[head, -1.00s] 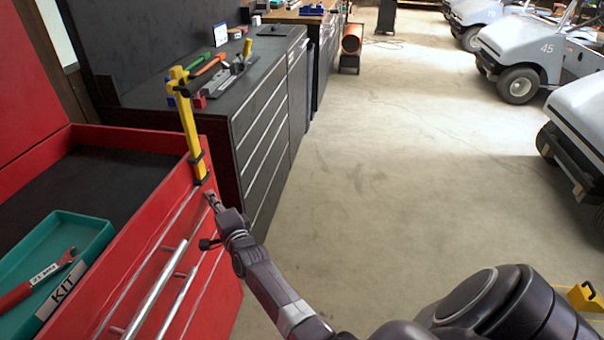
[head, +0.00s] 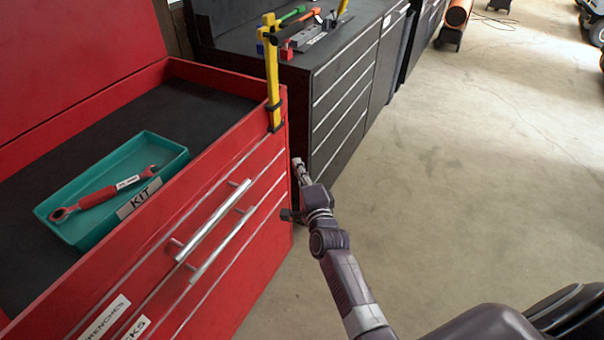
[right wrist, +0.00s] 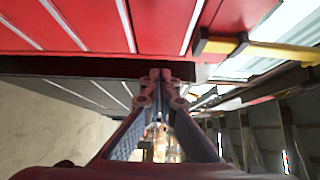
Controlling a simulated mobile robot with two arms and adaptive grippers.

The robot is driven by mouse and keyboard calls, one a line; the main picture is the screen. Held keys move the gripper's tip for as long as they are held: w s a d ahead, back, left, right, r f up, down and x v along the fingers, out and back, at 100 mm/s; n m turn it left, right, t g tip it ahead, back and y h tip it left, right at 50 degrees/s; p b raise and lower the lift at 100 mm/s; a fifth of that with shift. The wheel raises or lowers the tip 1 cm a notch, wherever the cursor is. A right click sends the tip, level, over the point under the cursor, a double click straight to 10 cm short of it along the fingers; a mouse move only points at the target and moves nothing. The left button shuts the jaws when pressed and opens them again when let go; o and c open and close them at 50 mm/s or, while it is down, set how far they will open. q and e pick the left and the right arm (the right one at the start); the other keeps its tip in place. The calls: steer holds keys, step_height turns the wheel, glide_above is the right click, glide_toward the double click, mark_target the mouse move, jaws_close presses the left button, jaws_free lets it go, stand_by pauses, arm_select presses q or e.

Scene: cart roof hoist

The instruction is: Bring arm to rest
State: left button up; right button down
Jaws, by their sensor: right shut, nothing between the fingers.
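My right gripper (head: 298,166) is shut and empty, just beyond the right front corner of the red tool cart (head: 272,178). In the head view it shows below the foot of a yellow upright (head: 272,75) on the cart's corner. In the right wrist view the closed fingers (right wrist: 161,78) meet with nothing between them, and the red cart lies across the top. I cannot tell the exact gap between gripper and cart. My left gripper is in neither view.
A teal KIT tray (head: 170,148) holding a red-handled wrench (head: 104,194) lies on the cart's dark top. Silver handles (head: 213,220) stick out of its front. A dark drawer cabinet (head: 345,100) with tools on it stands behind. Open concrete floor (head: 470,190) lies right.

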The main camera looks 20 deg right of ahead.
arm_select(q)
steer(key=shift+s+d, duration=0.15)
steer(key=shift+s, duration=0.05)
arm_select(e)
steer(key=s, duration=0.3)
steer(key=shift+a, duration=0.2)
steer(key=s+a+f+n+g+y, duration=0.15)
steer(key=s+f+n+g, duration=0.35)
steer(key=f, duration=0.6)
steer(key=s+a+f+n+y, duration=0.1)
steer(key=s+a+f+n, duration=0.2)
steer(key=s+f, duration=0.7)
steer(key=s+a+f+n+g+y, duration=0.1)
steer(key=s+a+f+n+g, duration=0.2)
steer(key=f, duration=1)
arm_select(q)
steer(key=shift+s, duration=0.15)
arm_select(e)
steer(key=s+d+f+n+g, duration=0.2)
steer(key=s+f, duration=0.4)
steer(key=s, duration=0.7)
steer(key=s+d+f+n+g+h, duration=0.1)
steer(key=s+f+n+g, duration=0.3)
steer(key=s, duration=0.9)
steer(key=s+d+f+n+g, duration=0.2)
steer(key=s+f+n, duration=0.3)
steer(key=s+f, duration=0.3)
steer(key=s, duration=0.4)
steer(key=shift+s+d+g, duration=0.3)
steer(key=shift+s+g, duration=0.1)
